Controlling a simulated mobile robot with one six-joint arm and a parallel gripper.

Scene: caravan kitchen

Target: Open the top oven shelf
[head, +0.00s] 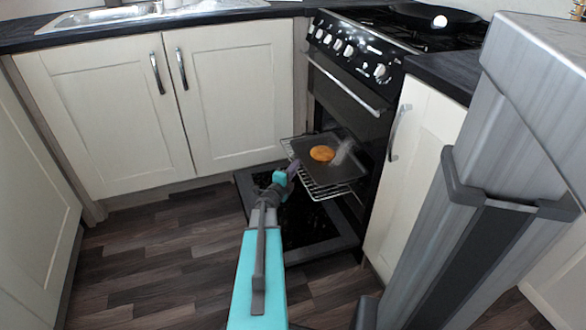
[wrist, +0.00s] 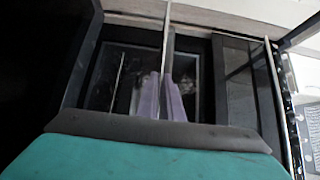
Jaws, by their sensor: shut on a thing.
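The oven shelf is a wire rack (head: 330,189) that sticks out of the open lower oven (head: 327,120). A dark baking tray (head: 345,172) lies on it, with a round golden-brown food item (head: 322,153) on top. My gripper (head: 293,165) is at the rack's left front edge, its purple fingers shut on the rack. In the wrist view the fingers (wrist: 165,98) meet at a thin pale bar (wrist: 167,40), seen nearly end to end. The exact contact is hard to make out.
The lower oven door (head: 305,228) lies folded down under the rack, near the floor. The upper oven door (head: 345,90) is shut. White cupboards (head: 112,105) stand to the left and a cupboard (head: 412,160) to the right. The wood floor (head: 160,262) at left is clear.

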